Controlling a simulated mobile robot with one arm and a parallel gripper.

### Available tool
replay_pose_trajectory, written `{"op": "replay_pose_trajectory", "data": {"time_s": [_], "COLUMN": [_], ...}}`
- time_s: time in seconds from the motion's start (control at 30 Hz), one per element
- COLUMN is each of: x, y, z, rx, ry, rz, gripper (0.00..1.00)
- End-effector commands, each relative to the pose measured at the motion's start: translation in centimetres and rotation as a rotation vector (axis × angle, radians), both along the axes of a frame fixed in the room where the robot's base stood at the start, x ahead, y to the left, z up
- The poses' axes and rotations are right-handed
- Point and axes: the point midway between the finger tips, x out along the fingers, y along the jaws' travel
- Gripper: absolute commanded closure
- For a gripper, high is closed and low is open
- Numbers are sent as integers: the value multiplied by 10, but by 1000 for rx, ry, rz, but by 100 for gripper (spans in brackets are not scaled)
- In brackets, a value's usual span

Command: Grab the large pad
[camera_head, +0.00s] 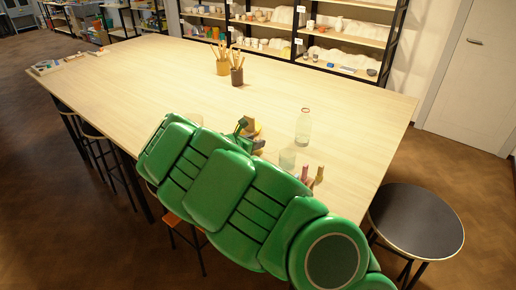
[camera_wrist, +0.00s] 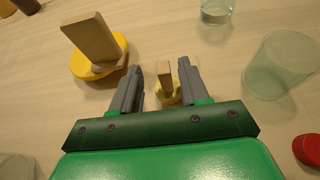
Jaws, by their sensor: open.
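The large pad (camera_wrist: 93,42) is a yellow round disc with a tall, light wooden block handle. It stands on the table at the upper left of the wrist view, outside my left finger and apart from it. A smaller pad (camera_wrist: 165,78), also yellow with a wooden handle, shows in the gap between my fingers. My gripper (camera_wrist: 159,82) is open with grey fingers, and nothing is clearly held. In the head view my gripper (camera_head: 244,130) is over the table beside a wood-coloured piece (camera_head: 252,124), partly hidden by my green arm.
A clear glass (camera_wrist: 283,65) stands to the right in the wrist view, with another glass vessel (camera_wrist: 216,10) behind it. A red round piece (camera_wrist: 308,149) lies at lower right. In the head view a bottle (camera_head: 303,128) and tool pots (camera_head: 222,66) stand on the table (camera_head: 140,75), whose left part is mostly clear.

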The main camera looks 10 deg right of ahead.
Motion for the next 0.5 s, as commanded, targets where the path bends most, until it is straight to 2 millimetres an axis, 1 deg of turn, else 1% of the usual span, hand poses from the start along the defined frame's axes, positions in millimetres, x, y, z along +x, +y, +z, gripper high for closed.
{"op": "replay_pose_trajectory", "data": {"time_s": [0.1,0.2,0.33,0.5], "x": [7,14,20,23], "y": [-14,-21,-27,-30], "z": [-6,-10,-14,-16], "rx": [0,0,1,0], "ry": [0,0,0,1], "rz": [-3,-2,-1,-1], "gripper": [55,55,55,55]}}
